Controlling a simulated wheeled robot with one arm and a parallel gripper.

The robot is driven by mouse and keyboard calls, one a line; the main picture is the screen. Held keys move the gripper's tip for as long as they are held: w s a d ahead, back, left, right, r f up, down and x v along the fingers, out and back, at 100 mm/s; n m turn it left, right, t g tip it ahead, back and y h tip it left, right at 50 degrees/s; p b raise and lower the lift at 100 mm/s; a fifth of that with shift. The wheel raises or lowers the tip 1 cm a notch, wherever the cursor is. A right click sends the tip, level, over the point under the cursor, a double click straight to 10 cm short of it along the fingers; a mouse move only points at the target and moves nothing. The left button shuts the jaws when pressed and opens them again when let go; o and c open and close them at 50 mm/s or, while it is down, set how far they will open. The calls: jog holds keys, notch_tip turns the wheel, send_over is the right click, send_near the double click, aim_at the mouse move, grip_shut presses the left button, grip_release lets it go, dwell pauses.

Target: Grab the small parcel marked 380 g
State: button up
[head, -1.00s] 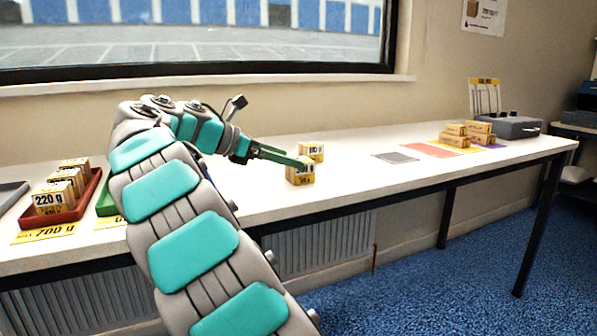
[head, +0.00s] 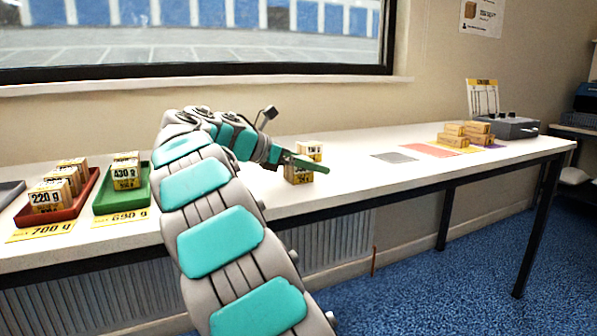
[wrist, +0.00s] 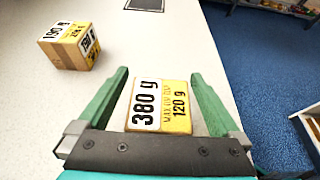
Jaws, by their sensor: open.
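The small parcel marked 380 g (wrist: 160,105) shows in the wrist view, with a white and yellow label on its top. It lies between the two green fingers of my gripper (wrist: 162,88), which are apart, with a gap on each side of it. In the head view the parcel (head: 297,176) stands on the white table, partly hidden behind my gripper (head: 305,162). A second parcel marked 190 g (wrist: 68,45) stands on the table to the upper left in the wrist view, apart from the fingers; it also shows in the head view (head: 308,148).
A red tray (head: 62,213) and a green tray (head: 108,204) with parcels stand on the left of the table. Grey and red mats (head: 430,150), several cartons (head: 465,133) and a grey device (head: 512,127) are at the right. The table front edge is close to the parcel.

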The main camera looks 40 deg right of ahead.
grip_shut()
dwell(0.7)
